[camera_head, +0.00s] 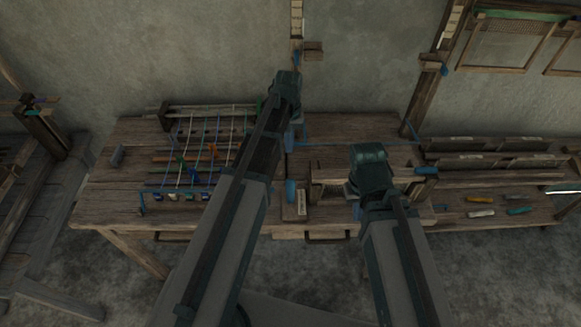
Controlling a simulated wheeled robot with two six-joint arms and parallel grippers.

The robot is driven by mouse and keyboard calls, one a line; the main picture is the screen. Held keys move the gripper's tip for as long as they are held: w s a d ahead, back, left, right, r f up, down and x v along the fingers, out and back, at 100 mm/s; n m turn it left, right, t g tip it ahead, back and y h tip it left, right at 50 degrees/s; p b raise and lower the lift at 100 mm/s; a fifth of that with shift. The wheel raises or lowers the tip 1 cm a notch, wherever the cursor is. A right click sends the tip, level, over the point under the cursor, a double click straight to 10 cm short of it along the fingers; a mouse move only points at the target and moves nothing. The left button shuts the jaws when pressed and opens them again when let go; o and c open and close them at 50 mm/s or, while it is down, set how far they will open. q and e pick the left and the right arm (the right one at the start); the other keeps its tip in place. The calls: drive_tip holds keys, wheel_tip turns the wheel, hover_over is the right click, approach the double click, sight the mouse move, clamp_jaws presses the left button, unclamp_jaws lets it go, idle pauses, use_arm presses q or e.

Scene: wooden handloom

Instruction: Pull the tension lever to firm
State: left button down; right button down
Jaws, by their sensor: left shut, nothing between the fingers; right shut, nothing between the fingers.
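A blue upright handle (291,190) stands on a small wooden block (293,213) with a pale label, at the front middle of the wooden workbench (120,180). It looks like the tension lever, but its setting cannot be read. My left arm reaches up across the bench; its gripper (291,137) is shut and empty, mostly hidden by the arm, behind the handle. My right gripper (352,190) is shut and empty, right of the handle and mostly hidden under its wrist. Neither gripper visibly holds the handle.
A small loom frame with blue and white threads (205,150) lies left of my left arm. A wooden stand (330,165) is behind my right gripper. A shelf (500,175) with several coloured tools is at the right. Posts and framed screens (510,40) are at the wall.

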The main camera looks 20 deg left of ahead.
sight(290, 192)
use_arm(q)
drive_tip(key=shift+f, duration=0.1)
drive_tip(key=f+b, duration=0.6)
drive_tip(key=b, duration=0.1)
drive_tip(key=f+b, duration=0.3)
drive_tip(key=f, duration=0.1)
drive_tip(key=shift+s+d+f, duration=0.1)
drive_tip(key=shift+s, duration=0.3)
drive_tip(key=s+r+p, duration=0.1)
drive_tip(key=s+d+r, duration=0.1)
drive_tip(key=s, duration=0.1)
drive_tip(key=shift+s+p, duration=0.1)
drive_tip(key=shift+p, duration=0.25)
drive_tip(key=shift+s+r, duration=0.15)
drive_tip(key=shift+s, duration=0.05)
drive_tip(key=shift+w, duration=0.1)
